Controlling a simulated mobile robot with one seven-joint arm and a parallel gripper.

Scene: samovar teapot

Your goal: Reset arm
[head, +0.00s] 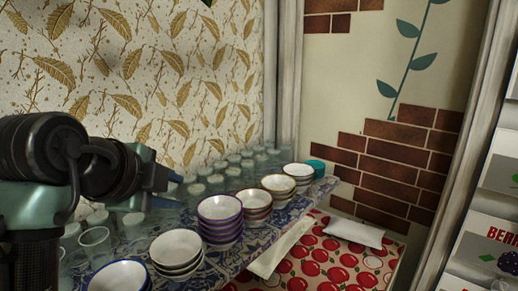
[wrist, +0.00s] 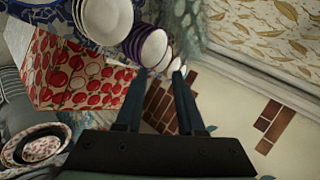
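My arm reaches in from the left in the head view, over the left end of the shelf. My gripper (wrist: 160,72) shows in the wrist view with its two dark teal fingers apart and nothing between them. In the head view, part of my gripper (head: 168,188) shows near the glasses, but its fingertips are hard to make out. Stacked bowls appear beyond the fingertips in the wrist view; I cannot tell the distance to them.
A blue-patterned shelf (head: 222,262) carries bowl stacks, including a purple-rimmed stack (head: 220,218), a white stack (head: 177,250) and a brown stack (head: 254,204). Glasses (head: 95,236) stand behind. An apple-patterned surface (head: 320,265) lies at right, with white packets (head: 357,232). Walls close the back.

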